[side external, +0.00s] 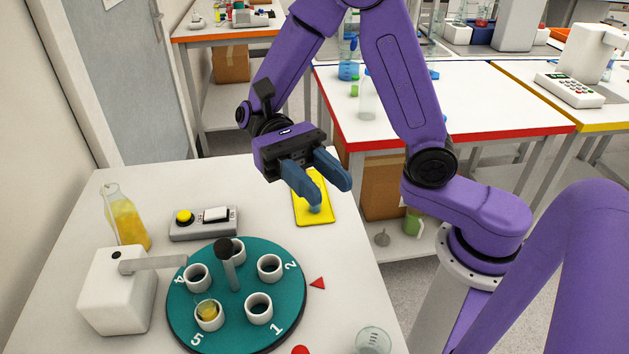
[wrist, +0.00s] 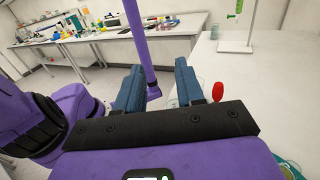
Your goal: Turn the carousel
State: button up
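The carousel (side external: 240,332) is a teal disc on the white table in the side view, with several white cups around a central post topped by a black knob (side external: 223,247). The labels 1, 2, 4 and 5 show; the knob partly hides the rear cup. The cup by 5 (side external: 209,315) holds yellow liquid; the others look empty. A red triangle (side external: 318,283) lies right of the disc, between labels 2 and 1. My gripper (side external: 329,190) is open and empty, raised behind and right of the carousel. The wrist view also shows the open fingers (wrist: 160,82).
A white dispenser (side external: 115,290) reaches its spout over the disc's left edge. Behind are a flask of yellow liquid (side external: 123,222), a button box (side external: 203,224) and a yellow mat (side external: 314,216). A clear glass (side external: 373,341) and a red knob (side external: 300,350) are at the front right.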

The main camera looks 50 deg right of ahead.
jog(key=shift+s+d+f, duration=0.15)
jog(key=shift+s+f, duration=0.15)
jog(key=c, duration=0.5)
jog(key=f+t+h, duration=0.1)
jog(key=s+d+f+n+t+h, duration=0.1)
jog(key=f+n+t, duration=0.1)
jog(key=shift+s+d+f+h, duration=0.3)
jog(key=shift+d+h, duration=0.1)
grip_shut()
jog(key=n+t, duration=1.2)
jog(key=t, duration=0.5)
send_over(283, 251)
notch_tip(283, 251, down, 14)
jog(key=shift+f, duration=0.1)
jog(key=shift+w+a+f, duration=0.1)
jog(key=shift+w+a, duration=1.3)
jog(key=shift+a, duration=0.1)
